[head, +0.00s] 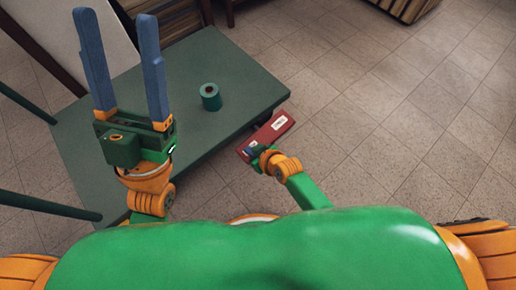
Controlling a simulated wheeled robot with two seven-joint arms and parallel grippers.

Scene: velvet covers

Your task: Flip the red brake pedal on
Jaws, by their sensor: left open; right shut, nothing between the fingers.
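The red brake pedal (270,134) looks like a long red block with a white label, tilted, beside the right edge of the green table. My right gripper (251,150) is at the near left end of the pedal, shut and empty. Its blue fingers are mostly hidden, and I cannot tell whether they touch the pedal. My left gripper (115,16) is raised over the left part of the table, its two long blue fingers wide apart with nothing between them. It is well away from the pedal.
The dark green table (235,75) fills the left middle. A teal roll (210,97) stands on it near the right side. Green bars and a pale panel (45,30) are at the left.

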